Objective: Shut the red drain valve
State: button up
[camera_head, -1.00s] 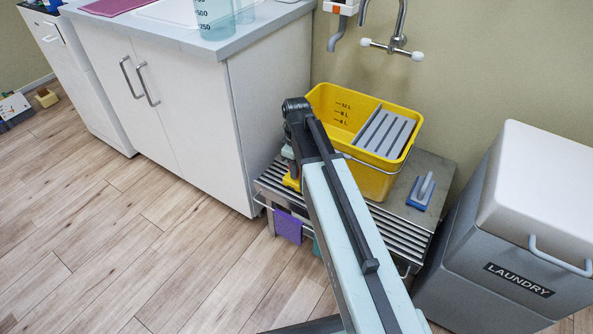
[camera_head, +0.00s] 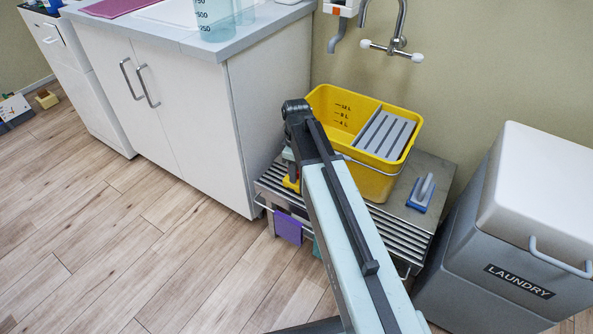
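My arm reaches from the bottom of the picture to the front left of a yellow bucket (camera_head: 332,100) on a low metal slatted stand (camera_head: 400,228). My gripper (camera_head: 290,168) points down beside the bucket's left front, mostly behind my own arm. Only a small pale and grey part shows, just above a yellow piece (camera_head: 291,184). Its fingertips are hidden, so I cannot tell whether it is open or touching anything. I cannot make out the red drain valve; that side of the bucket is covered by my arm.
A white cabinet (camera_head: 190,122) stands close on the left. A grey laundry bin (camera_head: 485,260) stands on the right. A blue brush (camera_head: 421,194) lies on the stand, and a purple cloth (camera_head: 288,228) hangs from its front. A wall tap (camera_head: 397,45) is above.

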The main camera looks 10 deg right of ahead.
notch_tip(320, 180, up, 8)
jog(key=p, duration=0.8)
jog(key=shift+f, duration=0.1)
jog(key=shift+s, duration=0.35)
jog(key=s+m, duration=1)
jog(key=s, duration=0.1)
notch_tip(320, 180, up, 31)
jog(key=p, duration=3)
jog(key=shift+w+a+m, duration=0.15)
jog(key=shift+w+m, duration=0.2)
jog(key=shift+m, duration=0.05)
jog(key=shift+f, duration=0.1)
